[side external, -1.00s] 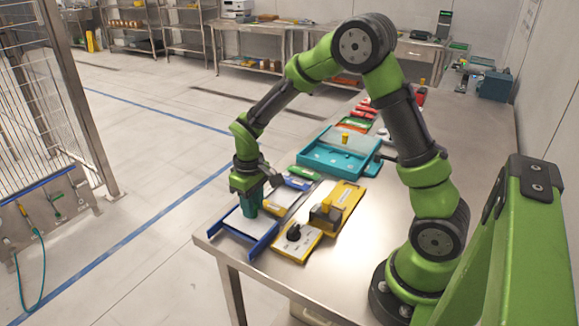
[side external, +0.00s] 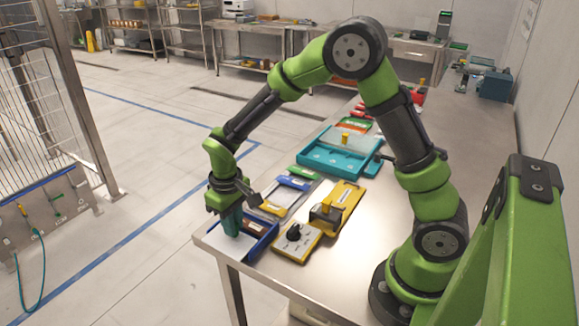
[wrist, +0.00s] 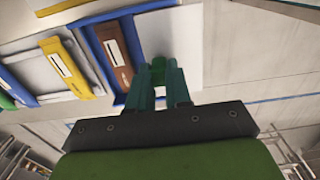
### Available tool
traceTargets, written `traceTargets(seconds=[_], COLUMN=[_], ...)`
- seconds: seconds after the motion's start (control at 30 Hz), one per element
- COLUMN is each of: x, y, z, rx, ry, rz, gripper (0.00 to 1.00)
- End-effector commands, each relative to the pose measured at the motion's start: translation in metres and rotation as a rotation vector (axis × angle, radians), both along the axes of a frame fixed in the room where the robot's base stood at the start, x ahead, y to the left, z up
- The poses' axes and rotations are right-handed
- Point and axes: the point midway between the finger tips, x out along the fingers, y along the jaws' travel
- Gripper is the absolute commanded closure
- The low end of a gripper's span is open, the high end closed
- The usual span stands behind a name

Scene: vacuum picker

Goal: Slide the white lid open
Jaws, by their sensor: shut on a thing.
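The white lid (side external: 222,247) sits at the near left corner of the table, partly slid out of its blue frame (side external: 264,241). It also shows in the wrist view (wrist: 186,42). My gripper (side external: 232,226) points down over the lid and is shut on the green knob (wrist: 158,68) of the lid. In the wrist view, the teal fingers stand on both sides of the knob. A brown block (wrist: 112,58) lies uncovered inside the frame, beside the lid. The side view shows only part of it behind my gripper.
A yellow-labelled piece (wrist: 62,68) lies on a grey panel beside the frame. A yellow base with a black knob (side external: 294,236) stands to the right. A teal tray (side external: 336,158) is farther back. The table's edge runs close beside the lid, with open floor beyond.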

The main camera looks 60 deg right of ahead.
Motion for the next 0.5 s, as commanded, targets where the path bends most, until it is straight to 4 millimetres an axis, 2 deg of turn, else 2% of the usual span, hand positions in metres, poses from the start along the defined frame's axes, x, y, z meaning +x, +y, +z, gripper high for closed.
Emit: traceTargets(seconds=[0.27,0.3,0.43,0.5], x=[0.0004,0.0004,0.0004,0.0003], y=[0.0068,0.0071,0.0064,0.0056], z=[0.0007,0.0007,0.0006,0.0005], rx=[0.008,0.009,0.008,0.007], ry=[-0.003,-0.003,-0.002,-0.002], rz=[0.005,0.005,0.004,0.004], gripper=[1.0,0.75,0.55,0.55])
